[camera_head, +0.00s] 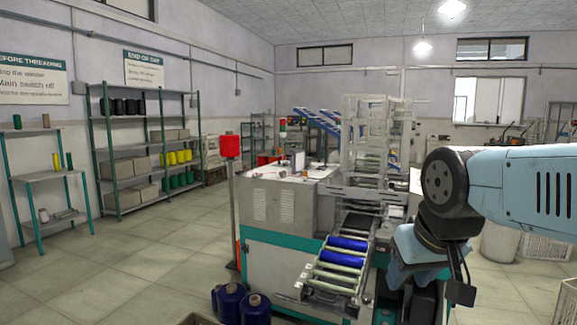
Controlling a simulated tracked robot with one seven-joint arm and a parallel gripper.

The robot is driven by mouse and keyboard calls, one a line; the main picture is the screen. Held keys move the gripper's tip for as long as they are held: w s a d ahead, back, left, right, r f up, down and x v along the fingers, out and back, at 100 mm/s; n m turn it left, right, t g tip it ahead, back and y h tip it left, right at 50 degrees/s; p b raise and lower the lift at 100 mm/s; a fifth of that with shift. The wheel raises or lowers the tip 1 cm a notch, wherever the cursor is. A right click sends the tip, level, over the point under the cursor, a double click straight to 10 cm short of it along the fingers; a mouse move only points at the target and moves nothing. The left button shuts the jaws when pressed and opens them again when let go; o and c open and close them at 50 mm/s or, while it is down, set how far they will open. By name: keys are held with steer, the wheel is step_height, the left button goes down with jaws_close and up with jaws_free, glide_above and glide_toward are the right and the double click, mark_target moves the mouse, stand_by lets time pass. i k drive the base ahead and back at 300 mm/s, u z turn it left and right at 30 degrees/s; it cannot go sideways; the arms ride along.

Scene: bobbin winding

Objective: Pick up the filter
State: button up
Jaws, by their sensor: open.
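I cannot make out a thing that is clearly the filter in this view. My arm comes in from the right, and its dark wrist end with my gripper (436,292) hangs down at the lower right, in front of the right side of the winding machine (280,205). My gripper is open. Its fingertips are hard to make out against the dark parts behind. I see nothing held in it.
Blue rolls (347,243) lie on a roller conveyor (330,283) at the machine's front. Dark blue cones (256,308) stand on the floor at lower middle. A red box on a post (229,146) stands left of the machine. Shelves (128,178) line the left wall. The left floor is clear.

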mark_target(298, 160)
steer(key=z, duration=0.6)
steer(key=i, duration=0.1)
steer(key=u, duration=2.6)
steer(key=i, duration=3.95)
steer(key=z, duration=0.05)
